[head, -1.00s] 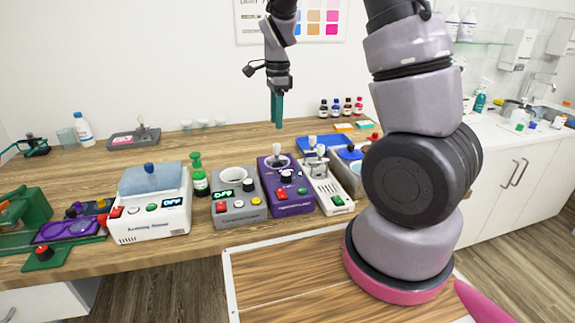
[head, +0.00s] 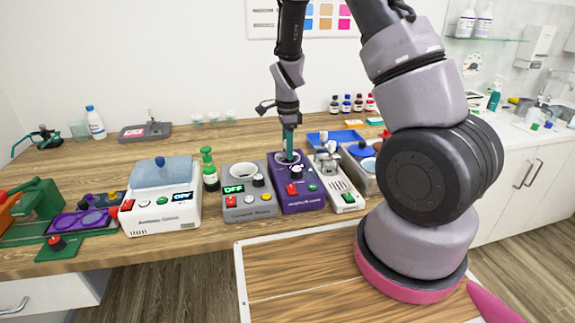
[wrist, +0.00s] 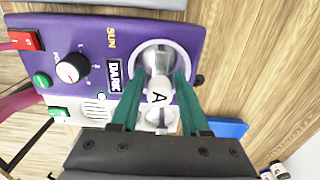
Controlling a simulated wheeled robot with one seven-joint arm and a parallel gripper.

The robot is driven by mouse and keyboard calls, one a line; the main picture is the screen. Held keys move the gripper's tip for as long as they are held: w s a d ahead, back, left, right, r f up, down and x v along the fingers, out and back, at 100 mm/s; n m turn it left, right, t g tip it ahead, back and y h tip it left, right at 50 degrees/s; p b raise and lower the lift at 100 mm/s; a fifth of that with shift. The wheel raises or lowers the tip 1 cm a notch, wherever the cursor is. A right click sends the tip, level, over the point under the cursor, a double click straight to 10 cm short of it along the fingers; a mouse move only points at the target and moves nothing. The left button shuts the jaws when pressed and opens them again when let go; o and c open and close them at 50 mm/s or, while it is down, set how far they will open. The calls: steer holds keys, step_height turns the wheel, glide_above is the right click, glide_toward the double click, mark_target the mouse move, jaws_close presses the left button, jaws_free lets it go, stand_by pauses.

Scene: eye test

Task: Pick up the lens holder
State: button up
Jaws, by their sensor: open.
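The likely lens holder (wrist: 158,96) is a small piece with a whitish knob marked "A". It stands at the round white ring of the purple device (wrist: 185,30) in the wrist view. My gripper (wrist: 157,78) is open, with one teal finger on each side of the knob. I cannot tell whether the fingers touch it. In the head view my gripper (head: 288,158) points down over the ring of the purple device (head: 305,200), and its fingers hide most of the holder there.
A grey device (head: 247,207) stands left of the purple one. A white device (head: 346,195) with upright knobs stands close on its right. A blue tray (head: 350,136) lies behind. Small bottles (head: 357,104) stand farther back. Bare table (head: 240,140) shows behind the devices.

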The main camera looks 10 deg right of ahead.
steer(key=shift+f, duration=0.2)
jaws_close()
stand_by(1.3)
